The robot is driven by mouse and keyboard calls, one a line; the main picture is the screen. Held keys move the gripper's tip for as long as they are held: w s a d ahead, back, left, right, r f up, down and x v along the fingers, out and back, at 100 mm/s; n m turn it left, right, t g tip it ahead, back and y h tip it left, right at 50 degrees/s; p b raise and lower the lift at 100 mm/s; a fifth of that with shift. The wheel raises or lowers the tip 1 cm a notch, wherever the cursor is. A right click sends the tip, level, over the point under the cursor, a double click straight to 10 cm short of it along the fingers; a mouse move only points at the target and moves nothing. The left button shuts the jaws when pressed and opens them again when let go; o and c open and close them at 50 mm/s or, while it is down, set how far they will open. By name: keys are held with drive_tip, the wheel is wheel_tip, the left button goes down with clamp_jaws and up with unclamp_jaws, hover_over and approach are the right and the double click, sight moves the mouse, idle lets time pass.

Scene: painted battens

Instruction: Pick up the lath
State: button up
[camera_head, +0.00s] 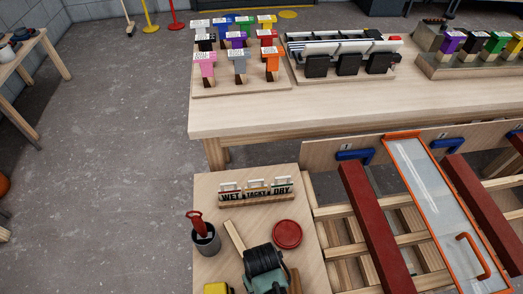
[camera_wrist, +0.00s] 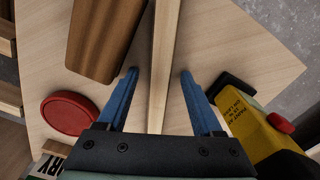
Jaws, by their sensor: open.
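The lath is a thin, pale wooden strip. In the wrist view the lath (camera_wrist: 163,65) runs lengthwise between the two blue fingers of my gripper (camera_wrist: 158,74). The fingers are open, with a clear gap on each side of it, and they do not visibly touch it. In the head view the end of the lath (camera_head: 234,234) shows on the small wooden table, beyond my dark gripper (camera_head: 262,262). My gripper hides the rest of the lath there, and its fingertips are hidden too.
A red round lid (camera_head: 287,234), a dark cup with a red-handled tool (camera_head: 205,238) and a WET/TACKY/DRY stand (camera_head: 256,193) share the table. A brown wooden block (camera_wrist: 107,38) lies close left of the fingers, a yellow container (camera_wrist: 254,128) right. Racked red battens (camera_head: 372,230) stand right.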

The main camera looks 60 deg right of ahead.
clamp_jaws()
drive_tip(key=shift+r, duration=0.1)
idle(0.3)
wheel_tip(320, 180, up, 10)
drive_tip(key=p, duration=0.2)
